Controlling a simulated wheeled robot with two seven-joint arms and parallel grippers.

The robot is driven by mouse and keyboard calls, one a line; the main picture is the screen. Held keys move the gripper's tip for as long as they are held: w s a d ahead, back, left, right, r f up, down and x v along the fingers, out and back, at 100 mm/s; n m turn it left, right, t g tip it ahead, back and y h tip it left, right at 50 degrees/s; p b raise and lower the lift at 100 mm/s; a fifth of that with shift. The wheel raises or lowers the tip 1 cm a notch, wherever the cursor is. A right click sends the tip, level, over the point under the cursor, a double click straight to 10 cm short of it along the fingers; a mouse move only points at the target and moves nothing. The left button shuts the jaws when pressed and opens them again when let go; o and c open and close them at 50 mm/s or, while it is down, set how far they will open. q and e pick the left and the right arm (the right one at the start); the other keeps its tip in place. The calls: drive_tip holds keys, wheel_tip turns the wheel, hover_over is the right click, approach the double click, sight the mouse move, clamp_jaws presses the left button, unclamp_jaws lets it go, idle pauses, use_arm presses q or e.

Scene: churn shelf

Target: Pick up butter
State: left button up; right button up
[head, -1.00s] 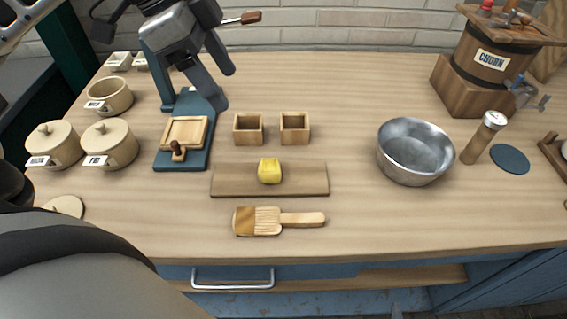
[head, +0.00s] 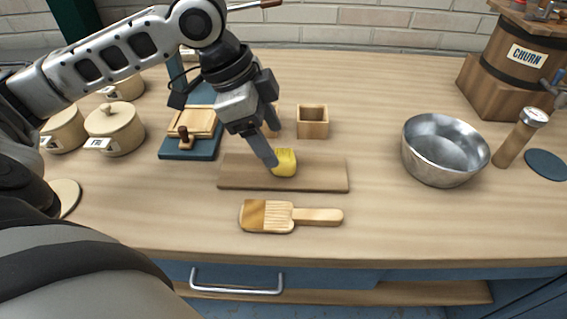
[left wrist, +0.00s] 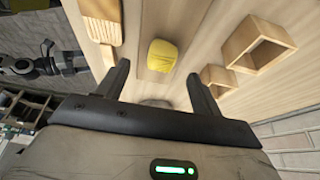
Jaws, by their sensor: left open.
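The yellow butter (head: 285,163) sits on a flat wooden board (head: 235,176) in the middle of the table. My left gripper (head: 270,146) is just above and beside it in the head view, with a finger overlapping its left edge. In the left wrist view the butter (left wrist: 162,56) lies ahead, between the lines of the two open fingers (left wrist: 158,85), with nothing between them. I cannot tell whether a finger touches it.
A ridged wooden paddle (head: 290,216) lies in front of the board. Small wooden boxes (head: 313,122) stand behind it. A metal bowl (head: 444,150) is to the right, a blue-based press (head: 190,146) and lidded pots (head: 114,130) to the left.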

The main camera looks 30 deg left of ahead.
sight(283, 155)
use_arm(q)
drive_tip(key=x, duration=0.3)
drive_tip(key=b+x, duration=0.1)
drive_tip(key=x, duration=0.1)
drive_tip(key=shift+w+d+f, duration=0.15)
drive_tip(key=shift+w+f, duration=0.15)
drive_tip(key=shift+c, duration=0.3)
drive_tip(key=c, duration=1)
